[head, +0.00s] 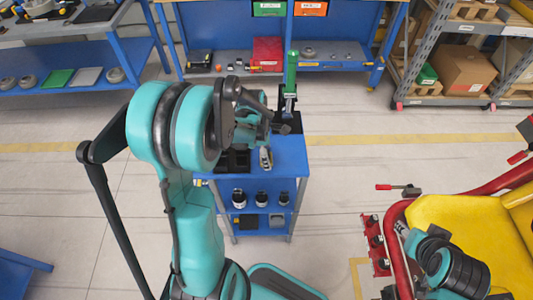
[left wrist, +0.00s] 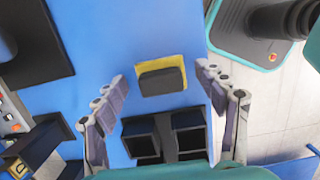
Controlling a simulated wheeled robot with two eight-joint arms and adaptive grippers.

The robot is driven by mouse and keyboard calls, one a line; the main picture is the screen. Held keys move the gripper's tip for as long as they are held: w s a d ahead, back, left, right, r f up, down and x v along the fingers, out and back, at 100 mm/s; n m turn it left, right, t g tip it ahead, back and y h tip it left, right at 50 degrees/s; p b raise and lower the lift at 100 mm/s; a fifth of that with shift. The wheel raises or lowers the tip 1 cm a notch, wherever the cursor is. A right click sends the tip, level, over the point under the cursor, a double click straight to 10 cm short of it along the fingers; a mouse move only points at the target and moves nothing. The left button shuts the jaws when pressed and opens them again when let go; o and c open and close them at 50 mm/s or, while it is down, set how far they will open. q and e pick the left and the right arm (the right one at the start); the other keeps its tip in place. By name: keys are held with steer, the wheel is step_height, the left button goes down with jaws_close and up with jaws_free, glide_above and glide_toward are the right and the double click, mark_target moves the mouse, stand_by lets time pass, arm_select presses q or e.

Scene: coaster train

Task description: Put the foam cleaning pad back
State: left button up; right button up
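A small dark grey block (left wrist: 160,79) lies on a yellow rectangle (left wrist: 176,61) on the blue top of a cart (left wrist: 95,25) in the left wrist view. It looks like the foam cleaning pad, but I cannot tell whether the yellow is part of it. My left gripper (left wrist: 163,77) is open, with its fingers apart on either side of the block and not touching it. In the head view my left gripper (head: 283,126) hangs over the cart (head: 292,158), and the arm hides the block. My right arm (head: 440,265) is at the lower right; its fingers cannot be made out.
Two black open bins (left wrist: 164,137) sit beside the block. A black tray (left wrist: 36,45) is at the left. A green upright item (head: 291,72) stands at the cart's back. A red-framed yellow seat (head: 445,220) is at the right.

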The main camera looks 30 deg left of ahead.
arm_select(q)
step_height(320, 180, up, 11)
steer(key=a+p, duration=0.2)
steer(key=p, duration=0.2)
steer(key=s+d+r+m+t, duration=0.3)
steer(key=s+d+m, duration=0.2)
steer(key=m, duration=0.7)
steer(key=s+d+r+m+t+y, duration=0.1)
steer(key=s+d+r+m+t, duration=0.2)
steer(key=m, duration=0.9)
steer(key=s+d+r, duration=0.1)
steer(key=s+d, duration=0.2)
steer(key=d, duration=0.1)
steer(key=shift+d+y, duration=0.3)
step_height(320, 180, down, 3)
steer(key=shift+r+b, duration=0.2)
steer(key=shift+b, duration=1.05)
